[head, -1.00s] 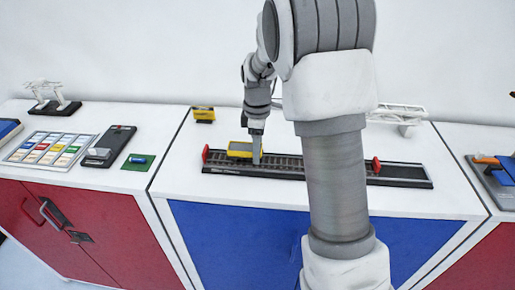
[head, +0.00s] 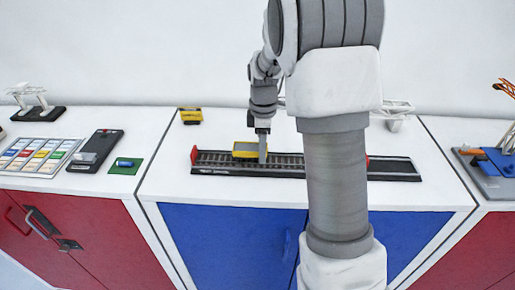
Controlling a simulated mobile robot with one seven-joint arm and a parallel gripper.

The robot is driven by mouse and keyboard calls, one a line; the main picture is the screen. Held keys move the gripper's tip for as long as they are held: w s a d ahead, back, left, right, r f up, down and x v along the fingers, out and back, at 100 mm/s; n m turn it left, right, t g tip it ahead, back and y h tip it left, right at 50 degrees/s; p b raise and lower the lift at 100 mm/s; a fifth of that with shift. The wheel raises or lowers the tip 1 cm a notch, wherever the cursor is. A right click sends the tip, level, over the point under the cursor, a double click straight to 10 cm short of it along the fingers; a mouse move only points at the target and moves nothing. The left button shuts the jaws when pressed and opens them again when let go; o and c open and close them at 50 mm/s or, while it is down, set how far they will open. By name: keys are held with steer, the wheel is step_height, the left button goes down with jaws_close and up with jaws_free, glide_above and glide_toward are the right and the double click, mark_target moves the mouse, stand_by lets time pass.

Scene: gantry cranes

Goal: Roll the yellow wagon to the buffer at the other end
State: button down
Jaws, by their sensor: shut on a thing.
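The yellow wagon (head: 244,150) stands on the dark track (head: 285,170), left of the track's middle and clear of the left red buffer (head: 194,155). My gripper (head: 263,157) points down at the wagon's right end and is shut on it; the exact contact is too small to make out. The right red buffer (head: 368,160) shows only as a sliver beside my arm. My arm hides part of the track between the wagon and that buffer.
A second yellow wagon-like block (head: 190,116) stands at the back left of the white top. A white crane frame (head: 393,113) lies behind the track, partly hidden by my arm. A tray of coloured tiles (head: 38,156) and a green pad (head: 125,166) are on the left cabinet.

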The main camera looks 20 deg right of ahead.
steer(key=shift+s+d+f+b, duration=0.15)
steer(key=shift+s+d, duration=0.9)
steer(key=shift+d, duration=1.3)
steer(key=shift+s+d+f+b, duration=0.1)
steer(key=shift+s+d+b, duration=0.15)
steer(key=shift+s+d, duration=1.4)
steer(key=shift+s+d+f+b, duration=0.15)
steer(key=shift+s+d, duration=0.25)
steer(key=shift+d, duration=2.6)
steer(key=shift+r, duration=0.1)
steer(key=shift+s+d, duration=0.7)
steer(key=shift+d, duration=1)
steer(key=shift+s+d, duration=0.7)
steer(key=shift+d, duration=1.05)
steer(key=shift+s+d, duration=0.7)
steer(key=shift+d, duration=1)
steer(key=c, duration=0.6)
jaws_free()
steer(key=o, duration=0.5)
steer(key=shift+w, duration=0.1)
steer(key=shift+r, duration=0.15)
